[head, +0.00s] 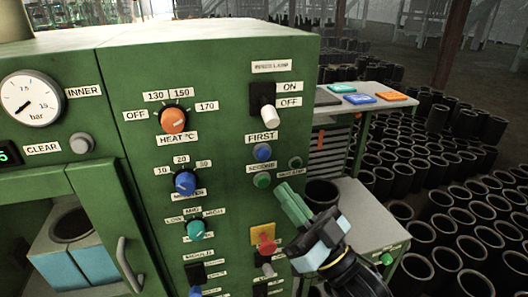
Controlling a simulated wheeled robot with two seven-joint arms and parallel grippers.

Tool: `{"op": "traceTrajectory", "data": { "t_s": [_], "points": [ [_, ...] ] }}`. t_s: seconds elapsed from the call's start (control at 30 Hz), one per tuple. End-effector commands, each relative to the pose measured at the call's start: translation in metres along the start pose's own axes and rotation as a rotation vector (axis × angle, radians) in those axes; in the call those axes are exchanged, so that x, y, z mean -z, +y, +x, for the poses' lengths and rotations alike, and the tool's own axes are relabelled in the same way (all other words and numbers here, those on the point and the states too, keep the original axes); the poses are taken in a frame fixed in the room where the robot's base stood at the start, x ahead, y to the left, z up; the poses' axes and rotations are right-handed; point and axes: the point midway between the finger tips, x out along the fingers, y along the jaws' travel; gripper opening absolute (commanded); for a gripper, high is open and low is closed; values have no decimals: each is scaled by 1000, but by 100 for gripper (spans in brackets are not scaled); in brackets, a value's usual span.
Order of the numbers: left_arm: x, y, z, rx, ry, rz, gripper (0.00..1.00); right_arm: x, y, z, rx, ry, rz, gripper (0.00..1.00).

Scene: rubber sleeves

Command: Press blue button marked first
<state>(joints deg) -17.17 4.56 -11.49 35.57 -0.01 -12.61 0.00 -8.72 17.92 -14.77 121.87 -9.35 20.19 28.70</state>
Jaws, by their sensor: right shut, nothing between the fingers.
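The round blue button (263,152) sits on the front of the green machine, just below the label FIRST (262,137). A green button (262,180) sits under it, below another small label. My right gripper (284,190), with green fingers, comes in from the lower right. It is shut and empty. In the picture its tips are below and right of the blue button, close to the green button; I cannot tell whether they touch the panel. My left gripper is not in view.
An orange heat knob (173,119), a blue knob (185,182) and a white-tipped switch lever (268,112) surround the button. A red button on a yellow plate (264,242) is lower down. Black sleeves (470,215) crowd the floor at right.

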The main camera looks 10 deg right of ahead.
Motion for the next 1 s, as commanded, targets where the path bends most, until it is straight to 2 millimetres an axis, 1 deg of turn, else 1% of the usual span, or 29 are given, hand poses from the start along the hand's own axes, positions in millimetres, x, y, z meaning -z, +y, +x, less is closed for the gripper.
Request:
{"op": "traceTrajectory", "data": {
  "t_s": [0.37,0.47,0.8,1.0],
  "points": [
    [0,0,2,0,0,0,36,-4,3,3,-2,-3,0,0],
    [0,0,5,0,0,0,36,-10,8,9,-1,-2,-1,0],
    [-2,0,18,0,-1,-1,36,-34,32,42,-1,-3,-1,0],
    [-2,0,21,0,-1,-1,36,-44,42,56,-2,-4,0,0]
  ]
}}
